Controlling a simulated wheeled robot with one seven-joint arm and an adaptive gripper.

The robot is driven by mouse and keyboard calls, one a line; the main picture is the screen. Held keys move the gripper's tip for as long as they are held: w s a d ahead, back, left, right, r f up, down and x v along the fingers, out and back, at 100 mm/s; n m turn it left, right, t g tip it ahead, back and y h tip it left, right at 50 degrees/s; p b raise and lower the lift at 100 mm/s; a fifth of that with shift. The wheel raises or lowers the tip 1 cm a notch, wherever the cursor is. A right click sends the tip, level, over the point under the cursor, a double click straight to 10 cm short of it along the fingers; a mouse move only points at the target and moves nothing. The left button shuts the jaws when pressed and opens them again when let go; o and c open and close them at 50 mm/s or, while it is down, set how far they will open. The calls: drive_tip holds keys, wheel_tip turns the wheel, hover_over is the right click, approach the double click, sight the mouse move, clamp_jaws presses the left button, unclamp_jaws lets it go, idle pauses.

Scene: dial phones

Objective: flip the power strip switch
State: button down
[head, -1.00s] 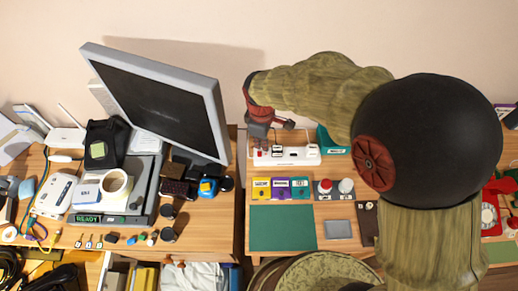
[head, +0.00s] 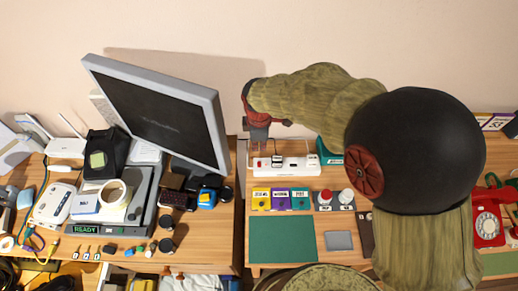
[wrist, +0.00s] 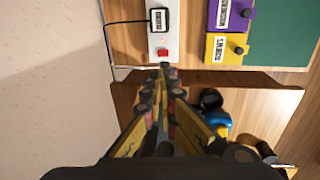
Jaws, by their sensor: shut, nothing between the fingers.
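The white power strip (head: 297,163) lies near the back of the right-hand desk, at its left side. In the wrist view the strip (wrist: 173,37) is at top centre, with a red switch (wrist: 163,53) at its near end and a black plug in it. My gripper (wrist: 165,70) is shut and empty, its fingertips just short of the red switch in the picture; I cannot tell whether they touch it.
Yellow, purple and teal labelled boxes (head: 281,199) stand in front of the strip, with a green mat (head: 282,240) nearer. A monitor (head: 160,115) stands to the left, beyond a gap between desks. A red telephone (head: 487,228) is at far right.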

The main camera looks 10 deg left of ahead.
sight(259, 163)
drive_tip(key=f+b, duration=0.1)
drive_tip(key=f, duration=0.3)
drive_tip(key=w+f+b, duration=0.1)
drive_tip(key=f, duration=0.3)
drive_tip(key=f+b, duration=0.1)
drive_tip(key=f, duration=0.3)
drive_tip(key=shift+w+a, duration=0.15)
drive_tip(key=shift+w, duration=0.15)
drive_tip(key=shift+w+p, duration=0.1)
drive_tip(key=shift+p, duration=0.2)
